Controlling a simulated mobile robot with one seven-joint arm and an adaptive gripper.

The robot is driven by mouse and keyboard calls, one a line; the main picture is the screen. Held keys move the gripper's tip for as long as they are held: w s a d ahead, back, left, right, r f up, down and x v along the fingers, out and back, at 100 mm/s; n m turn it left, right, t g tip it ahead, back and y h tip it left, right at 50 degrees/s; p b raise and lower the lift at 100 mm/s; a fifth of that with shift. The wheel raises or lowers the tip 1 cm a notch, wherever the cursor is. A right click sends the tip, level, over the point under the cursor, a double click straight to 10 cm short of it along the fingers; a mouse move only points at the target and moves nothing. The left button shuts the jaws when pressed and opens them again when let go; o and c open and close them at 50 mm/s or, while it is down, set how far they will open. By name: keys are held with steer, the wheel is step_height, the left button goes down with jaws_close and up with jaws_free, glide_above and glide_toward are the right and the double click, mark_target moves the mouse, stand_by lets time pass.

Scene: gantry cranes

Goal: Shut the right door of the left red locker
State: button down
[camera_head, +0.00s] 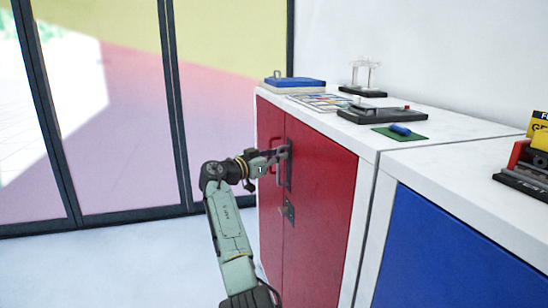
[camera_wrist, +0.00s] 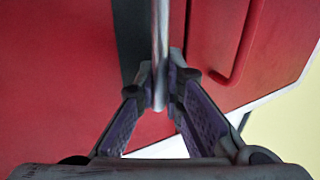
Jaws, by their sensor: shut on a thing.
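The left red locker has two red doors under a white top. Its right door (camera_head: 322,205) looks flush or nearly flush with the front in the head view; I cannot tell whether a small gap remains. The left door (camera_head: 268,190) is beside it, with a red bar handle (camera_wrist: 243,45) in the wrist view. My gripper (camera_head: 284,153) is at the upper inner edge of the right door. In the wrist view, my fingers (camera_wrist: 160,80) are closed around an upright metal handle (camera_wrist: 160,35). The fingers hide part of the handle.
The white top (camera_head: 350,139) holds a blue-lidded box (camera_head: 294,83), a black-based device (camera_head: 380,114) and a green mat (camera_head: 402,134). A blue-fronted cabinet (camera_head: 450,260) adjoins on the right. Dark-framed glazing (camera_head: 120,120) stands behind; open floor (camera_head: 120,265) lies left.

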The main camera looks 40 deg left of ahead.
steer(key=shift+w+d+f, duration=0.1)
steer(key=shift+w+d, duration=0.05)
steer(key=c, duration=1.7)
jaws_free()
steer(key=shift+d, duration=0.1)
steer(key=s, duration=0.4)
steer(key=s+a, duration=0.1)
steer(key=s, duration=0.2)
steer(key=s+a, duration=0.1)
steer(key=s, duration=0.3)
steer(key=shift+s+a, duration=0.25)
steer(key=shift+s, duration=0.1)
